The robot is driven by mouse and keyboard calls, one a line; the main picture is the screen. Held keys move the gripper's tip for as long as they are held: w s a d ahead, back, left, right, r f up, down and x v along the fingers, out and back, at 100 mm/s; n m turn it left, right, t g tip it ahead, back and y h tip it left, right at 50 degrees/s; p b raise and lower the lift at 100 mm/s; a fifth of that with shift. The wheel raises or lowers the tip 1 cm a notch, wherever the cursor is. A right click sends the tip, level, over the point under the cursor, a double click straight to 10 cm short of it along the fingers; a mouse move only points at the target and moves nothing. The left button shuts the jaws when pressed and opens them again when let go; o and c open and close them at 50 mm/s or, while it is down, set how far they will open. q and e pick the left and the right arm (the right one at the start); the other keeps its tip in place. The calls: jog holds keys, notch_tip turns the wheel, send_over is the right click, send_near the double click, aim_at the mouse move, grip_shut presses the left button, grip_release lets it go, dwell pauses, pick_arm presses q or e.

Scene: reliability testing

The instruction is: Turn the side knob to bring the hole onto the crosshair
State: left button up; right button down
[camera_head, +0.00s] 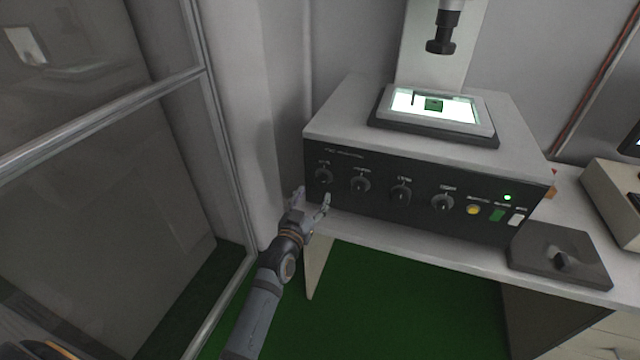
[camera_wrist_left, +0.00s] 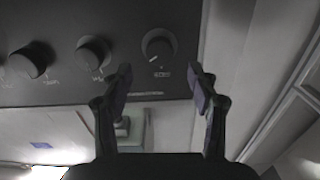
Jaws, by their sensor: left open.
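A grey machine (camera_head: 420,120) with a black front panel stands on the bench. The panel has a row of black knobs; the leftmost knob (camera_head: 323,177) also shows in the left wrist view (camera_wrist_left: 158,46). My left gripper (camera_head: 312,196) is open and empty just below and in front of this knob. In the left wrist view its fingertips (camera_wrist_left: 160,74) are spread, with the knob beyond the gap between them; no contact shows. A small green part (camera_head: 433,104) lies on the lit stage (camera_head: 487,125). I cannot make out its hole or a crosshair.
A dark optical head (camera_head: 441,45) hangs above the stage. Buttons, including a yellow one (camera_head: 473,210), sit at the panel's right. A dark control box with a stick (camera_head: 545,250) lies at the bench's right. A metal-framed glass panel (camera_head: 110,115) stands left of my arm.

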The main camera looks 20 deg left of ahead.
aim_at(321, 183)
pick_arm(q)
jog(key=w, duration=0.6)
jog(key=shift+w+d, duration=0.15)
pick_arm(e)
jog(key=shift+w+d+r, duration=0.15)
jog(key=shift+d+r, duration=0.15)
jog(key=shift+d, duration=0.2)
pick_arm(q)
jog(key=c, duration=1.2)
pick_arm(e)
jog(key=shift+w, duration=0.1)
